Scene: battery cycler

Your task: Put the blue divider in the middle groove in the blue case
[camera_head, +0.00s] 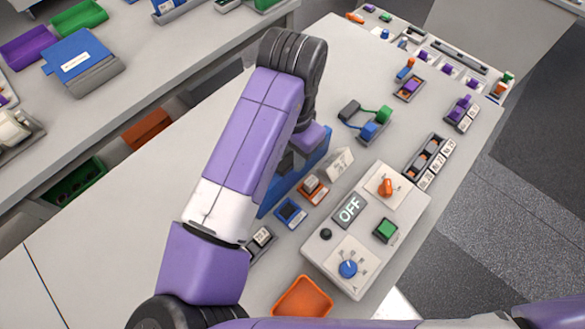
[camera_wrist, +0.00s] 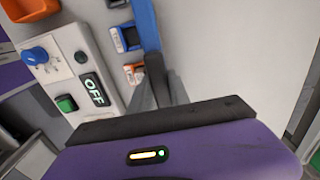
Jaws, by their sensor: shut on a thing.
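A flat blue panel (camera_head: 314,160), which looks like the blue divider, stands on edge above or on the table, partly hidden behind my arm. In the wrist view it shows nearly edge-on as a blue strip (camera_wrist: 147,24) running up from my gripper (camera_wrist: 157,78). My gripper (camera_head: 288,162) is shut on this panel; its fingers are mostly hidden by my arm in the head view. A small blue open tray (camera_head: 290,213) sits just right of the panel's near end. I cannot tell whether it is the blue case, and no middle groove is clearly visible.
A grey control box (camera_head: 335,235) reading OFF stands to the right. A small orange holder (camera_head: 313,190) and an orange tray (camera_head: 303,297) are close by. Racks of parts line the table's right edge. The table left of my arm is bare.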

